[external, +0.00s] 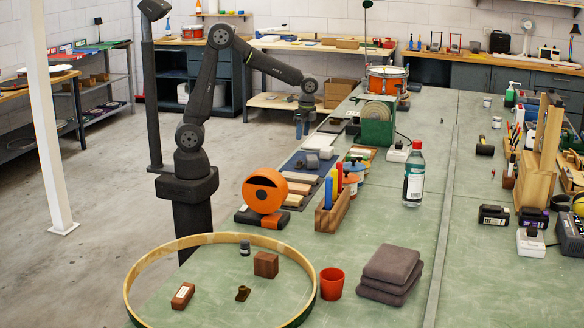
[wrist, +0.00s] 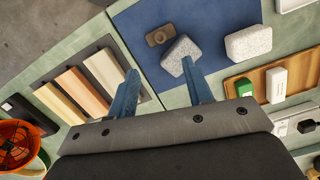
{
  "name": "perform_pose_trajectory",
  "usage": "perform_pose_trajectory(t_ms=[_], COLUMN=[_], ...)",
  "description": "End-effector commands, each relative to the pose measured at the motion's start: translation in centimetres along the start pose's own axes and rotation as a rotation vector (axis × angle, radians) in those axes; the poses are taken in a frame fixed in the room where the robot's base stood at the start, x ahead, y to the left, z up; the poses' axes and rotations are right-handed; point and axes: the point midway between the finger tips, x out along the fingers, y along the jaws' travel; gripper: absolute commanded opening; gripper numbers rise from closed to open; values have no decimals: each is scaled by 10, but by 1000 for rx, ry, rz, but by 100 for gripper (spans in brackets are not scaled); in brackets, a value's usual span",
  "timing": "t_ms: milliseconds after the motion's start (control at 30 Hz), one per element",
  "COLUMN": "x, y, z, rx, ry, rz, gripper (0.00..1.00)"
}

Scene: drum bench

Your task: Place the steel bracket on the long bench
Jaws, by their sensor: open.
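My gripper (external: 302,128) hangs above the blue mat at the left edge of the long green bench (external: 420,240). In the wrist view my gripper (wrist: 160,68) is open, with nothing between its fingers. A small brown piece with a raised knob (wrist: 160,36) lies on the blue mat beyond the fingertips. A speckled grey block (wrist: 177,52) lies near the right fingertip, and a second speckled grey block (wrist: 248,41) lies farther right. I cannot pick out the steel bracket with certainty in either view.
Wooden strips (wrist: 80,88) lie left of the fingers. A wooden board (wrist: 275,75) with a green and a white item lies right. A green reel stand (external: 377,125), a bottle (external: 413,176) and an orange tape holder (external: 264,191) stand along the bench. The bench's middle has clear room.

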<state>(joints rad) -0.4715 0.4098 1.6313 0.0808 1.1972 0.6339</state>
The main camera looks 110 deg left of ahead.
Motion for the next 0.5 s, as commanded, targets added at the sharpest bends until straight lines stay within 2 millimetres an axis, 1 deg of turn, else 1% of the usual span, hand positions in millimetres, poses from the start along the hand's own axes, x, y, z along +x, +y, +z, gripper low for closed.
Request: perform_pose_trajectory(t_ms=[400,500], x=[0,-2], y=[0,2], z=[0,1], rx=[2,45], ry=[1,8], rz=[0,-9], gripper=[46,46])
